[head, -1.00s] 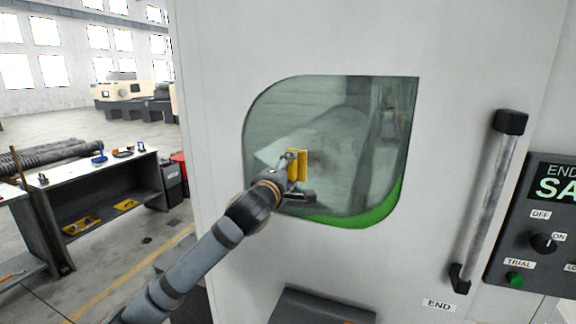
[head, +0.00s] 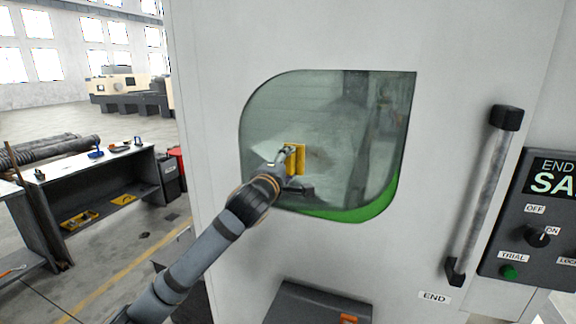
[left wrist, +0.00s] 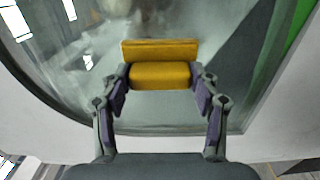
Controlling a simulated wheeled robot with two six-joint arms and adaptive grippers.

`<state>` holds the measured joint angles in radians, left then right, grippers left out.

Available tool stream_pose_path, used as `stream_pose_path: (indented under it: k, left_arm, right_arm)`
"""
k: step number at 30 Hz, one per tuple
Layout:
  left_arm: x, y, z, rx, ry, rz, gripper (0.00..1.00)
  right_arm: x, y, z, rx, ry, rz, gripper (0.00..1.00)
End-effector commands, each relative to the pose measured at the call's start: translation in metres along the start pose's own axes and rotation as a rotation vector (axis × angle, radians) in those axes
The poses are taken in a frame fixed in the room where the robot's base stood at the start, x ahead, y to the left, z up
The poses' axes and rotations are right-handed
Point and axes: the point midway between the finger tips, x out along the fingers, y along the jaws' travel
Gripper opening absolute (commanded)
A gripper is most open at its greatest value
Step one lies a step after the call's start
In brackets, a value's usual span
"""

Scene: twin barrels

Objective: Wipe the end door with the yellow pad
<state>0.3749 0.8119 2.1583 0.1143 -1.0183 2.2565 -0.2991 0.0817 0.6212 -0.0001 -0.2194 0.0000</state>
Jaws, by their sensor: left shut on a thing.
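The end door (head: 300,40) is a light grey panel with a rounded window (head: 350,110). My left gripper (head: 291,168) is in front of the lower left part of the window, shut on the yellow pad (head: 299,158). In the left wrist view the pad (left wrist: 160,75) sits between both fingers with its wide face toward the glass. I cannot tell whether it touches the glass. My right gripper is not in view.
A vertical door handle (head: 482,195) stands to the right, above an END label (head: 434,296). A control panel (head: 535,225) with a knob and green button is at the far right. A workbench (head: 95,175) with tools stands at the left.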

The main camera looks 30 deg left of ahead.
Motion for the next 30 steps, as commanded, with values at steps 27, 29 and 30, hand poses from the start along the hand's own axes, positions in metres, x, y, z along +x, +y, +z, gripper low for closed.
stream_pose_path:
  k: [27, 29, 30]
  left_arm:
    - [0.009, 0.001, 0.031, -0.006, -0.002, -0.001, 0.36]
    - [0.008, 0.001, 0.035, -0.005, -0.001, 0.000, 0.36]
    - [0.008, 0.001, 0.036, -0.003, 0.000, 0.000, 0.36]
  right_arm:
    - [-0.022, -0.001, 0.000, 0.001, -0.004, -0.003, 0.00]
    - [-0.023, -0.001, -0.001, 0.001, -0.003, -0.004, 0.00]
    - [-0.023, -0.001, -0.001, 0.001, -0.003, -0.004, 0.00]
